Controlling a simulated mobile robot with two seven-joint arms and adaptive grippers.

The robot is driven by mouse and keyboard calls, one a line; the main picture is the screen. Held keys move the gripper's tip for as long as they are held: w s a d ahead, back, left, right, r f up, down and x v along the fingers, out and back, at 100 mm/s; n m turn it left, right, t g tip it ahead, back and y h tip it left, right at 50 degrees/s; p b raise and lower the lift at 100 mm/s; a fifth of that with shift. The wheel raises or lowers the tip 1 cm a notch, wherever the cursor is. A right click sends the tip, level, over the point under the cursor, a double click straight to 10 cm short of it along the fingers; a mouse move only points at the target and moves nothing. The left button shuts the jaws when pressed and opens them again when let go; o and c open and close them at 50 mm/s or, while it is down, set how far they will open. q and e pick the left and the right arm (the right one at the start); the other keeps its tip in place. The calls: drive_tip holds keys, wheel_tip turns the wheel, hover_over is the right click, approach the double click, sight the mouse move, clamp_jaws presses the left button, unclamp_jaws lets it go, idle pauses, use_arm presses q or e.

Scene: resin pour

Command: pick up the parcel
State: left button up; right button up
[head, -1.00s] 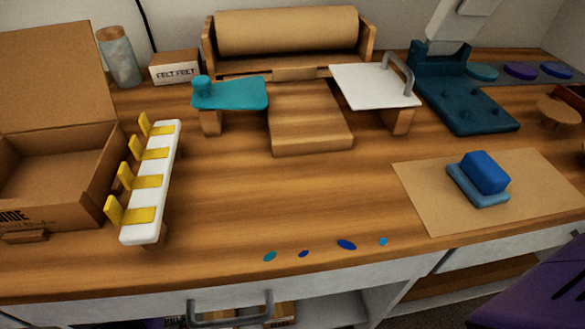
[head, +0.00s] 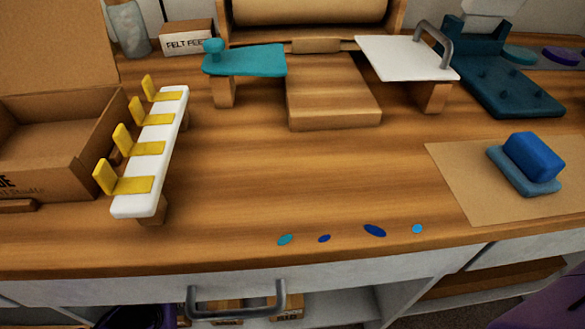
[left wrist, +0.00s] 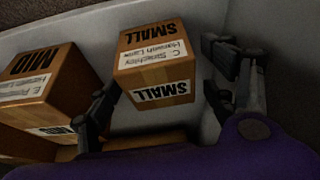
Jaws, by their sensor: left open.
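In the left wrist view a small brown cardboard parcel (left wrist: 155,62) marked SMALL, with a white name label, stands in a pale-walled space. A second brown parcel (left wrist: 42,92) marked MID stands to its left. My left gripper (left wrist: 160,94) is open, its dark fingers spread to either side of the SMALL parcel's near end. I cannot tell whether they touch it. In the head view, parts of brown boxes (head: 288,307) show under the counter behind a grey handle (head: 237,306). The left gripper itself is hidden there, and the right gripper is not in view.
The wooden counter (head: 240,190) overhangs the boxes. On it stand an open cardboard box (head: 60,165), a white rack with yellow clips (head: 160,135), and a blue block on a tray (head: 532,157). The front middle of the counter is mostly clear, with several small blue spots.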

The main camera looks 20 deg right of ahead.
use_arm(q)
drive_tip(key=c, duration=1.5)
drive_tip(key=shift+o, duration=0.2)
drive_tip(key=shift+r, duration=0.1)
